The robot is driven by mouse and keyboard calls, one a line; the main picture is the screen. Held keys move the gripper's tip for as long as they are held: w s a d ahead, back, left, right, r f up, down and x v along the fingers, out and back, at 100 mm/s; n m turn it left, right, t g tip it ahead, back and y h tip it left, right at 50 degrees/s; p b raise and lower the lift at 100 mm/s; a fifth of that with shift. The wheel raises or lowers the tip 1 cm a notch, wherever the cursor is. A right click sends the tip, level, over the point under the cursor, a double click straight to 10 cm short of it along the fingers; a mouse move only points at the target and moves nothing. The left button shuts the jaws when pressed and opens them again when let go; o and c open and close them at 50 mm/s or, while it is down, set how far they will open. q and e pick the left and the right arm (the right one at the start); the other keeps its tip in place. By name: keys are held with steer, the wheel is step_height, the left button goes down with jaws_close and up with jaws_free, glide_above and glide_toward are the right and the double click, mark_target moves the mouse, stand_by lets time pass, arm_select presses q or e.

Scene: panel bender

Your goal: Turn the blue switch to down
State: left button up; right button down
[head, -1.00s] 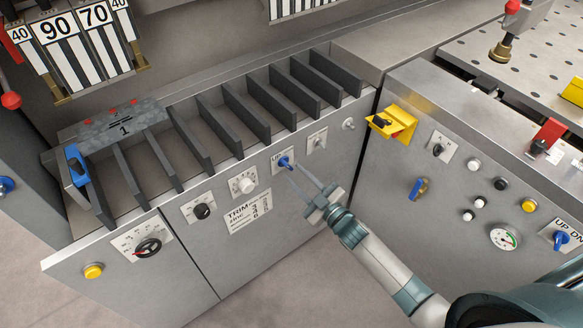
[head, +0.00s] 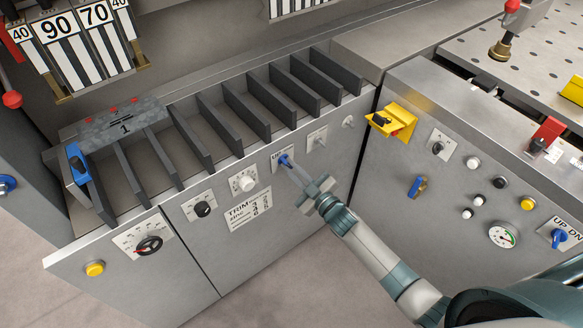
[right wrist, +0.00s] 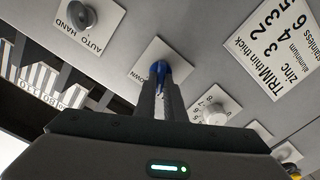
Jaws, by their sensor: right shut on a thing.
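A small blue switch (head: 284,160) sits on a light plate on the front of the left cabinet. In the right wrist view the blue switch (right wrist: 158,68) shows between my fingertips, beside the printed word DOWN. My right gripper (head: 289,166) reaches it from the lower right and is shut on it. The right wrist view shows the gripper (right wrist: 160,80) with a finger on either side of the switch. The fingers hide part of the switch, and its exact angle is hard to tell. My left gripper is not in view.
A white knob (head: 243,183) and a black knob (head: 202,209) are left of the switch. An AUTO/HAND switch (right wrist: 82,15) is beside it. Another blue switch (head: 559,238), marked UP DN, is on the right cabinet. A yellow bracket (head: 393,121) juts out at that cabinet's corner.

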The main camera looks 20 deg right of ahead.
steer(key=shift+m, duration=0.4)
steer(key=shift+m+p, duration=0.35)
steer(key=shift+m, duration=0.85)
steer(key=m, duration=0.2)
steer(key=shift+d+m, duration=0.1)
steer(key=shift+m, duration=0.3)
steer(key=m, duration=0.6)
steer(key=shift+d, duration=0.15)
steer(key=c, duration=1.8)
jaws_free()
steer(key=shift+c, duration=0.2)
